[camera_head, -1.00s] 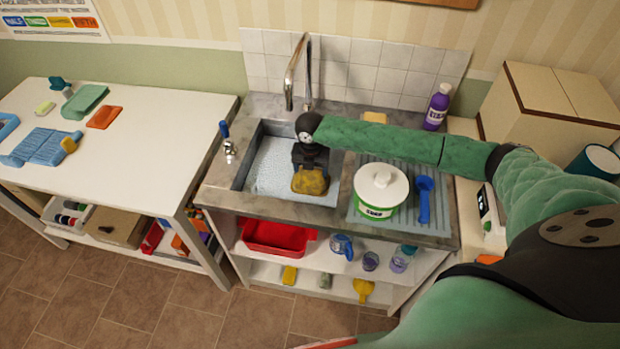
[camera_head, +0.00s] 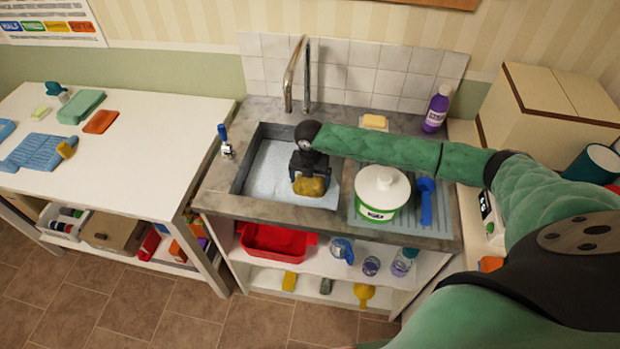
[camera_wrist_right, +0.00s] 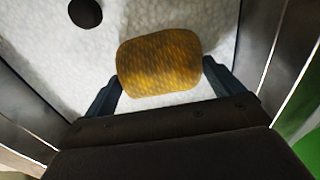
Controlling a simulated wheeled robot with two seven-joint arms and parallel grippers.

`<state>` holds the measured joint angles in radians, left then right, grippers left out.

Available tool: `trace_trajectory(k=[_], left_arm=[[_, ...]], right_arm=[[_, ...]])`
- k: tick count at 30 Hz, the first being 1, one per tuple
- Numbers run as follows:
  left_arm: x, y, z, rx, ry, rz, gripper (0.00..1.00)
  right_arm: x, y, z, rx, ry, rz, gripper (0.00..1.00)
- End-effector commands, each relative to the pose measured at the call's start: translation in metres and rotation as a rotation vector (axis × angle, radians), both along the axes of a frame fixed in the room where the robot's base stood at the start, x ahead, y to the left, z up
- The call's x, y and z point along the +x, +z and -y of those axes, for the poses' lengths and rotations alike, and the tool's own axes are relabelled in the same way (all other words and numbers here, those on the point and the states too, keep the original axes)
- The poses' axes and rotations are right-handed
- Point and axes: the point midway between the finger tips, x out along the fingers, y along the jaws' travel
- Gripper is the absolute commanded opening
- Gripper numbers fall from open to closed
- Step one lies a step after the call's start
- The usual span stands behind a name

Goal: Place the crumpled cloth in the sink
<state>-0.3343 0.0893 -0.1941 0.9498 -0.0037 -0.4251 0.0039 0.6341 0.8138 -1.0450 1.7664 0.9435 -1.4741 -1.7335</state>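The yellow-brown crumpled cloth (camera_head: 310,187) is a rounded lump at the tip of my right gripper (camera_head: 309,176), over the front part of the sink. In the right wrist view the cloth (camera_wrist_right: 160,63) sits between the two dark fingers of the gripper (camera_wrist_right: 161,72), which meet its sides. The sink (camera_head: 240,175) is a grey basin with a pale, textured floor. I cannot tell whether the cloth touches that floor. My left gripper is not in view.
The tap (camera_head: 290,75) rises behind the basin. A purple bottle (camera_head: 437,110) and yellow sponge (camera_head: 374,122) are at the back. The basin is otherwise clear.

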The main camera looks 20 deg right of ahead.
Motion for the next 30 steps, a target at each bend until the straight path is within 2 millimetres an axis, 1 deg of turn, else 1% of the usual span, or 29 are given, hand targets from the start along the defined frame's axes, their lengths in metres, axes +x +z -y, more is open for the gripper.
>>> trace_trajectory(k=[5,6,9,12,16,24,30], left_arm=[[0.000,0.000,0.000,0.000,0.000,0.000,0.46],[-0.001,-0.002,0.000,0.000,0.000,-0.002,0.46],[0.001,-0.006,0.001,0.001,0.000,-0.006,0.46],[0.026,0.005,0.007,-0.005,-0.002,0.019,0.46],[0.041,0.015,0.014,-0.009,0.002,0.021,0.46],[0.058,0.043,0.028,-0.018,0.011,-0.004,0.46],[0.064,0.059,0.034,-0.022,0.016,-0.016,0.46]], right_arm=[[0.000,0.002,0.000,0.000,0.000,0.000,0.92],[0.000,0.004,0.000,-0.001,0.000,0.001,0.92],[0.001,0.012,0.000,0.001,0.000,0.002,0.92],[0.001,0.027,0.000,0.000,0.002,0.004,0.92],[0.001,0.050,0.000,0.000,0.001,0.004,0.92],[0.001,0.091,0.000,0.001,0.001,0.003,0.92],[0.001,0.113,0.000,0.000,0.000,0.001,0.92]])
